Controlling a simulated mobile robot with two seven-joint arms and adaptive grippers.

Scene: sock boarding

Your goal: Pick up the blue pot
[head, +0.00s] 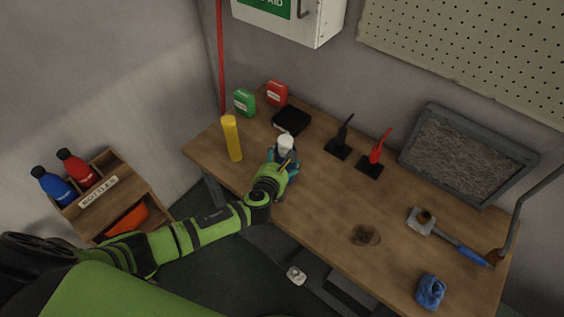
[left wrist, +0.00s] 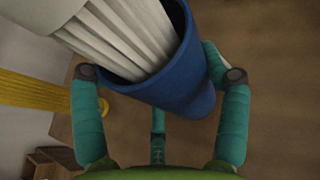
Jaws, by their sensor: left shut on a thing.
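The blue pot (left wrist: 190,88) fills the top middle of the left wrist view. It is tilted in that picture, with white ribbed contents and a pale rounded piece at its mouth. My left gripper (left wrist: 162,82) is shut on the pot, with teal fingers on both sides of it. In the head view my left gripper (head: 284,163) is over the workbench's left half. The pot's white top (head: 285,145) shows there, and its blue body is mostly hidden by the hand. I cannot tell whether its base touches the bench. My right gripper is not in view.
Close by on the workbench (head: 325,228) are a yellow cylinder (head: 232,139), a black box (head: 291,121), and black (head: 341,140) and red (head: 376,152) upright tools. A hammer (head: 445,235) and blue cloth (head: 430,291) lie right. A bottle crate (head: 122,192) stands left.

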